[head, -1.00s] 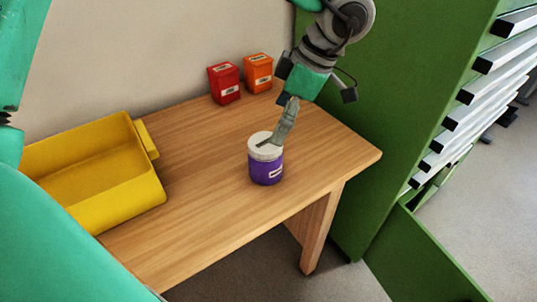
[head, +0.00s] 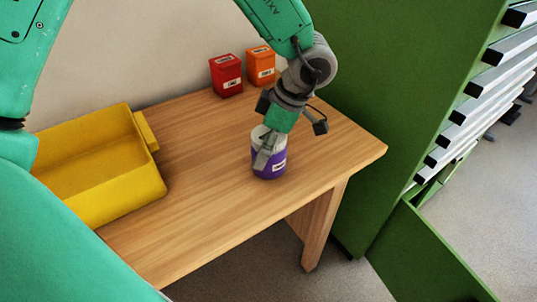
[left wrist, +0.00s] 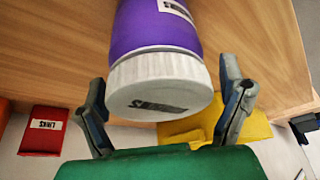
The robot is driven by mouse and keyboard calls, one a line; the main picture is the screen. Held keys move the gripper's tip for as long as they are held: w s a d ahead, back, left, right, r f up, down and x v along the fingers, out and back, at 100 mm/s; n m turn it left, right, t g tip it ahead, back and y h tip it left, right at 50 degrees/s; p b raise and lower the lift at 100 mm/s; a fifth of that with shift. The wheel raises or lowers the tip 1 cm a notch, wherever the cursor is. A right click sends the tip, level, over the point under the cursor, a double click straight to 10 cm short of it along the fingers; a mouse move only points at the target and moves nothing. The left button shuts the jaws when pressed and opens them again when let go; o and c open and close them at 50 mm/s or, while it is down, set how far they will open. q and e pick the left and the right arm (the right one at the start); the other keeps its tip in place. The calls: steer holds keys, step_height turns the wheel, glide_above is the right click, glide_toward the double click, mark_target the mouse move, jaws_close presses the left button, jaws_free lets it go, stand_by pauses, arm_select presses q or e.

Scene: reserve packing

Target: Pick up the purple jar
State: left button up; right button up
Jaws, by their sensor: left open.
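The purple jar (head: 275,171) stands upright on the wooden table, with a white lid and a label on its side. In the left wrist view the jar (left wrist: 150,30) shows with its printed white lid (left wrist: 160,85) toward the camera. My left gripper (head: 264,152) is at the jar from above, its fingers partly covering the lid and side in the head view. In the left wrist view the left gripper (left wrist: 165,80) is open, with one finger on each side of the lid and a gap showing at the left finger. My right gripper is not in view.
A yellow open bin (head: 110,190) stands at the left on the table (head: 205,215). A red box (head: 226,76) and an orange box (head: 261,66) stand at the back by the wall. A green cabinet (head: 400,110) rises right of the table. The table between bin and jar is clear.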

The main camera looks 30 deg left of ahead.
arm_select(q)
steer(key=c, duration=0.9)
steer(key=shift+d, duration=0.1)
steer(key=c, duration=0.4)
steer(key=shift+d, duration=0.15)
steer(key=shift+r, duration=0.1)
steer(key=shift+r, duration=0.1)
